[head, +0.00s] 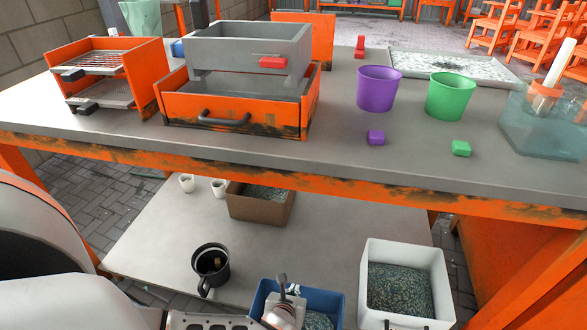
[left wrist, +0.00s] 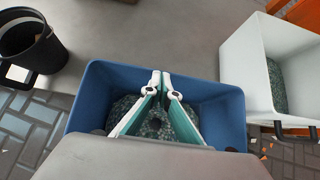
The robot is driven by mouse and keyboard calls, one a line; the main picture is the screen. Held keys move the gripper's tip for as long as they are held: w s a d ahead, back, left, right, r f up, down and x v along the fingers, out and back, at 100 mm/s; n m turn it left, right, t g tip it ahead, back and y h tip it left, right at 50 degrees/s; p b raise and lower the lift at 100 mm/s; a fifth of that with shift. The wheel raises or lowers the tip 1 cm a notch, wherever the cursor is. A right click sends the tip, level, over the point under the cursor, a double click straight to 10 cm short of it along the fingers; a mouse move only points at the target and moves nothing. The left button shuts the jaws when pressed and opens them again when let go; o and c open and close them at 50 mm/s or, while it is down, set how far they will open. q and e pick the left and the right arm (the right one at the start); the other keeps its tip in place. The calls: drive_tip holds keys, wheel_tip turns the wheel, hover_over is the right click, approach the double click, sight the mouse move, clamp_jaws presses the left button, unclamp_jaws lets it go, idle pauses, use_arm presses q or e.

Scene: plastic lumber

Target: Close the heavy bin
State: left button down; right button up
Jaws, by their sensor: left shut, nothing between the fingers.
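Three open bins with speckled grains sit at the lower shelf: a blue bin (head: 258,297), a white bin (head: 445,290) and a brown bin (head: 258,215) farther back. No mark shows which is the heavy bin. The blue and white bins stand at the shelf's front edge. The blue bin (left wrist: 228,112) fills the middle of the left wrist view, with the white bin (left wrist: 245,65) to its right. My left gripper (head: 283,282) is over the blue bin, fingertips together and empty (left wrist: 161,78). Whether it touches the bin I cannot tell. My right gripper is not in view.
A black mug (head: 210,268) stands left of the blue bin, with two white cups (head: 203,186) behind. The tabletop (head: 400,165) overhangs the shelf (head: 150,235). On it are an orange drawer unit (head: 235,128), a purple cup (head: 378,90) and a green cup (head: 450,97).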

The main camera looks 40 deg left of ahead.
use_arm(q)
drive_tip(key=w+a, duration=0.6)
drive_tip(key=w, duration=0.4)
drive_tip(key=w+a+b, duration=0.1)
drive_tip(key=w+a, duration=0.5)
drive_tip(key=w, duration=0.4)
drive_tip(key=shift+a, duration=0.15)
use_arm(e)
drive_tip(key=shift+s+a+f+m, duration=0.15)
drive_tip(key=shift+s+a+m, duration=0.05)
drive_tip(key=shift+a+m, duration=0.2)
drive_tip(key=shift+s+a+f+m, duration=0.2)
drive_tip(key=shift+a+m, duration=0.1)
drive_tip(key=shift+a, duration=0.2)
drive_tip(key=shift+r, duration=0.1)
